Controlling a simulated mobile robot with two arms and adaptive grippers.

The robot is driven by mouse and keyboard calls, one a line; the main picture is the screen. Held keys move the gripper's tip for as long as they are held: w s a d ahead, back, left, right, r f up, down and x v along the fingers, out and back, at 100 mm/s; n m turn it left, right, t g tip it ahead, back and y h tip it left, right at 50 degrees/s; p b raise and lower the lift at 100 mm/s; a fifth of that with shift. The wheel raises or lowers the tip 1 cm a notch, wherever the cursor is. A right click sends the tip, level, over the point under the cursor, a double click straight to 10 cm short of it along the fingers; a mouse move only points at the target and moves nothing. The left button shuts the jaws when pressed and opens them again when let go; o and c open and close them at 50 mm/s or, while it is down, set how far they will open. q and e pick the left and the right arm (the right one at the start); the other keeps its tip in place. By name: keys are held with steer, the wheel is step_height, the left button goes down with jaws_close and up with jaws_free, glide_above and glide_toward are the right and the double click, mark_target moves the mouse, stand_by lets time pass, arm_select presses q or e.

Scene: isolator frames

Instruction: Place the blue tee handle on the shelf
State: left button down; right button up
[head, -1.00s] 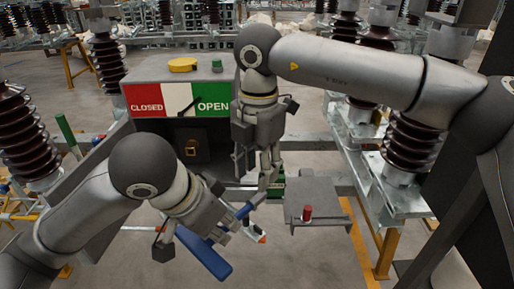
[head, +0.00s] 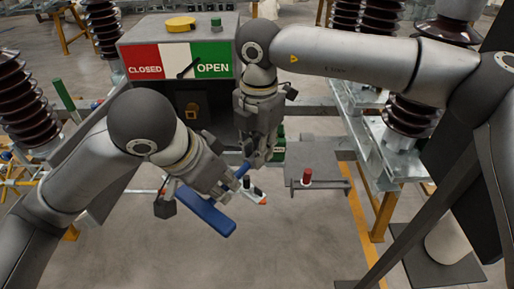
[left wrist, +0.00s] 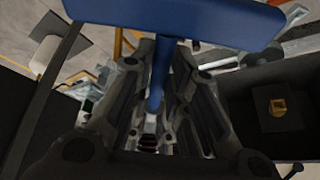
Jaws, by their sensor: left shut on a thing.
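The blue tee handle (head: 205,212) is held by my left gripper (head: 228,186). Its broad blue bar slants below the fingers in the head view, and part of its thin stem shows beyond them. In the left wrist view the bar (left wrist: 190,20) crosses the top and the stem (left wrist: 161,70) runs between the fingers of my left gripper (left wrist: 158,95). The grey shelf (head: 328,188) is to the right of my left gripper, apart from the handle. My right gripper (head: 256,157) points down close to the handle's stem; whether it is open is unclear.
A red cylinder (head: 307,176) stands on the shelf. A small white and orange item (head: 256,196) is beside my left gripper. Behind stands a grey box with a CLOSED/OPEN sign (head: 212,58). Ribbed brown insulators (head: 408,115) and yellow-legged frames (head: 384,215) flank the right side.

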arm_select(q)
steer(key=c, duration=1.3)
jaws_free()
steer(key=shift+s+d, duration=0.1)
steer(key=shift+d, duration=0.05)
